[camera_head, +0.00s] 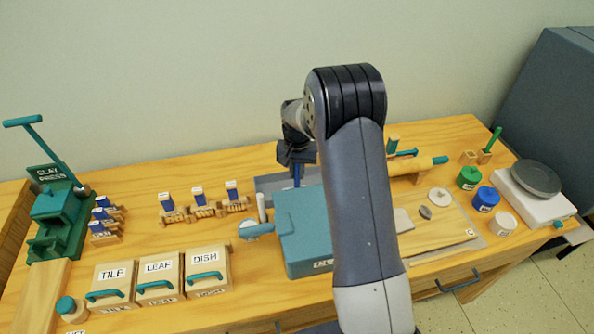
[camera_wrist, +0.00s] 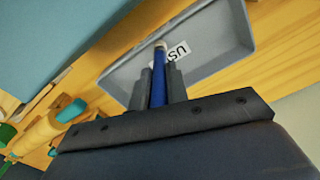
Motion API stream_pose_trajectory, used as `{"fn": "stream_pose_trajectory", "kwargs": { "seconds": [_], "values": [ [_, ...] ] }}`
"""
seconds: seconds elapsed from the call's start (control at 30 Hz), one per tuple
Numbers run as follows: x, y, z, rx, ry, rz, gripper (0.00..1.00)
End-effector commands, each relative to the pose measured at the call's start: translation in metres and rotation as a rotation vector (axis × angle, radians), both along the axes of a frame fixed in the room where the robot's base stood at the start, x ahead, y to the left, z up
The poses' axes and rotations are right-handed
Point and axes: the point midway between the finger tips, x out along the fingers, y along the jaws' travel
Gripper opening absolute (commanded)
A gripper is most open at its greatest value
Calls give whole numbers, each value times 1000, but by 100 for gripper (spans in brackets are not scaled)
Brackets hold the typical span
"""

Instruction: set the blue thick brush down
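The blue thick brush (camera_head: 297,176) hangs pointing down from my gripper (camera_head: 297,160) near the back of the table. In the wrist view the blue brush (camera_wrist: 159,88) sits between the two dark fingers of my gripper (camera_wrist: 159,76), which are shut on it. The brush's far end overlaps a grey tray (camera_wrist: 225,58) with a white label, partly hidden, reading "US". The grey tray also shows in the head view (camera_head: 265,183), partly hidden. I cannot tell whether the brush touches the tray.
A teal box (camera_head: 300,222) stands just in front of the tray. Small wooden holders (camera_head: 205,211) with blue-and-white pieces stand to the left. Drawers marked TILE, LEAF and DISH (camera_head: 158,272) are at the front left. Paint jars (camera_head: 486,199) and a scale (camera_head: 545,200) are at the right.

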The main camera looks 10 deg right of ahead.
Motion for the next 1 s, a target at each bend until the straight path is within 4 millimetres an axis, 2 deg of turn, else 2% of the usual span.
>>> {"fn": "stream_pose_trajectory", "kwargs": {
  "seconds": [0.03,0.27,0.6,0.73,1.0],
  "values": [
    [0,0,0,0,0,0,19],
    [0,0,0,0,1,0,37],
    [0,0,6,0,-1,0,37],
    [1,0,26,0,-5,0,37],
    [1,0,85,0,-4,0,37]
  ]
}}
